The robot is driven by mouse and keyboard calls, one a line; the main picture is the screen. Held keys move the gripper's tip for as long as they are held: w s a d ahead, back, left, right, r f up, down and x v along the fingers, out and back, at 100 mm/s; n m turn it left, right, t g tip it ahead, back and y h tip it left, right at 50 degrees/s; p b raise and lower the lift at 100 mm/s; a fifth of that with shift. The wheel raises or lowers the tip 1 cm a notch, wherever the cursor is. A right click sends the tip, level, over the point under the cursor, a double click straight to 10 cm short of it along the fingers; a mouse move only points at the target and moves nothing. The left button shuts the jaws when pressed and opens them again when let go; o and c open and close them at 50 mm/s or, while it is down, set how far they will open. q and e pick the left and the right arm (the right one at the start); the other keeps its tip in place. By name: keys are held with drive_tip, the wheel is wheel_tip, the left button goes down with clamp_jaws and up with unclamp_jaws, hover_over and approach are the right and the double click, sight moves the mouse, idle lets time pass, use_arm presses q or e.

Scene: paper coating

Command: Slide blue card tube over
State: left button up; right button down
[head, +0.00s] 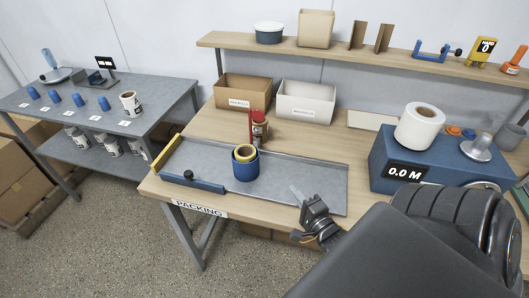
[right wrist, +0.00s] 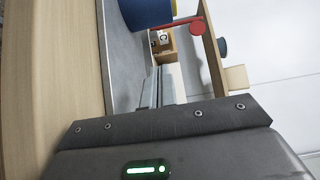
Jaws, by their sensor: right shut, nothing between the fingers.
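A blue card tube (head: 246,172) stands upright on the grey metal tray (head: 215,164) on the packing table. In the right wrist view the blue tube (right wrist: 146,12) is partly cut off at the top. My right gripper (head: 298,196) is shut and empty over the tray's right part, to the right of the tube and apart from it. Its fingers (right wrist: 158,86) point toward the tube's side. My left gripper is not in view.
A blue measuring box (head: 400,160) with a white roll (head: 419,126) stands at right. Open bins (head: 305,103) stand behind.

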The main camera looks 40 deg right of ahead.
sight(246, 163)
drive_tip(key=shift+w+r, duration=0.15)
drive_tip(key=shift+w, duration=0.15)
drive_tip(key=w+p, duration=0.1)
drive_tip(key=w, duration=0.2)
drive_tip(key=w+d+p, duration=0.1)
drive_tip(key=w, duration=0.2)
drive_tip(key=w+p, duration=0.1)
drive_tip(key=w, duration=0.2)
drive_tip(key=shift+w+d+r, duration=0.1)
drive_tip(key=shift+w+d, duration=0.15)
drive_tip(key=shift+d, duration=0.15)
drive_tip(key=shift+w+a+p, duration=0.55)
drive_tip(key=shift+w+a, duration=0.2)
drive_tip(key=shift+w, duration=0.2)
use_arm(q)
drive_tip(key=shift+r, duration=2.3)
use_arm(e)
drive_tip(key=shift+w+a+f, duration=0.2)
drive_tip(key=shift+w+a, duration=0.25)
drive_tip(key=shift+w, duration=0.1)
